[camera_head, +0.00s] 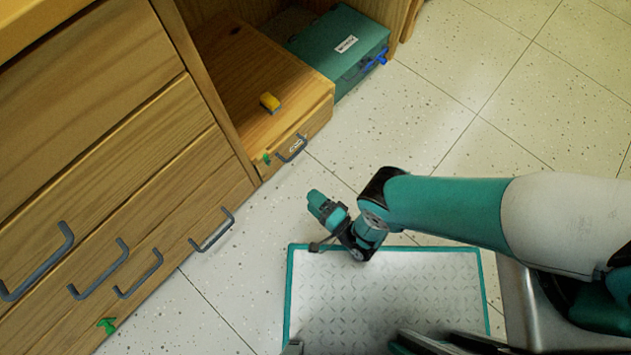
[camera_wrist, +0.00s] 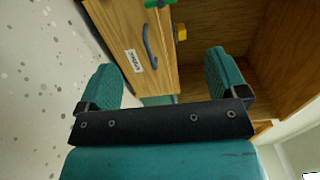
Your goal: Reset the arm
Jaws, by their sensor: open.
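My arm reaches in from the right in the head view and bends down at its end. My gripper (camera_head: 318,208) is over the pale floor, to the right of the wooden drawers and apart from them. In the wrist view my gripper (camera_wrist: 163,78) has its two teal fingers spread wide, with nothing held between them. Beyond the fingers, the wrist view shows a wooden drawer front (camera_wrist: 128,45) with a grey handle and a white label.
A low wooden drawer unit (camera_head: 235,75) carries a yellow block (camera_head: 270,102). A teal case (camera_head: 340,48) with blue parts stands beside it. A tall wooden cabinet (camera_head: 90,130) with protruding grey handles fills the left. Open speckled floor (camera_head: 430,115) lies behind my arm.

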